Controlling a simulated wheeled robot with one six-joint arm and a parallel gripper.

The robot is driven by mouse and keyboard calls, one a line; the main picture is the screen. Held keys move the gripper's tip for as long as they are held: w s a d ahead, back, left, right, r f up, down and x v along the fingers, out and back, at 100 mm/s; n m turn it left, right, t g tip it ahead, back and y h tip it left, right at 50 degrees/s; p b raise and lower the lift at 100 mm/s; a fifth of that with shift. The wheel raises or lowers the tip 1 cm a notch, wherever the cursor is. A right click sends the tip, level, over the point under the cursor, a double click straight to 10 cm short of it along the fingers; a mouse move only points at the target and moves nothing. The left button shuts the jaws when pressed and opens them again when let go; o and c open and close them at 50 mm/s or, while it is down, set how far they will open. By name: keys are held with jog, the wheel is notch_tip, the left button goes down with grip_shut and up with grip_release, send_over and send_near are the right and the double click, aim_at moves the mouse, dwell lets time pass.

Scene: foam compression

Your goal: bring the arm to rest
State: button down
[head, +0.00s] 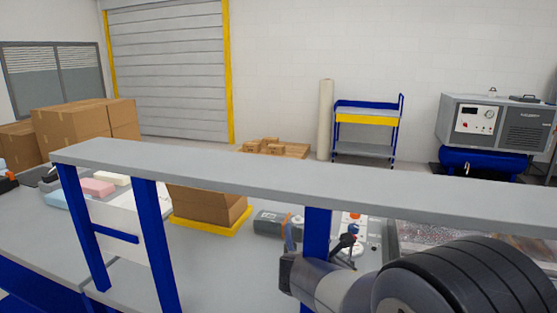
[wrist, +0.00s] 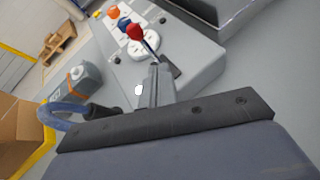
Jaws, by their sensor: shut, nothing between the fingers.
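My gripper (wrist: 160,72) shows in the wrist view with its narrow grey fingers together and nothing between them. It is over the bench beside a light grey control box (wrist: 196,62), with the red-knobbed lever (wrist: 134,32) just beyond the fingertips. I cannot tell whether the fingers touch the lever or box. In the head view my arm comes in from the lower right, and a blue post partly hides the area around the gripper. The lever (head: 352,231) also shows there, right of that post.
A grey shelf rail (head: 280,180) on blue posts (head: 158,245) crosses the head view in front of the bench. A carton (head: 207,207) sits on a yellow tray (head: 198,228). Pink (head: 97,187) and other foam blocks lie at left. A grey device (head: 272,222) stands left of the post.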

jog(key=s+a+t+b, duration=0.1)
jog(key=s+a+b, duration=0.3)
jog(key=s+a, duration=0.3)
jog(key=shift+s+a+h, duration=0.3)
jog(key=shift+s+a, duration=0.05)
jog(key=shift+s, duration=0.85)
jog(key=shift+d, duration=0.1)
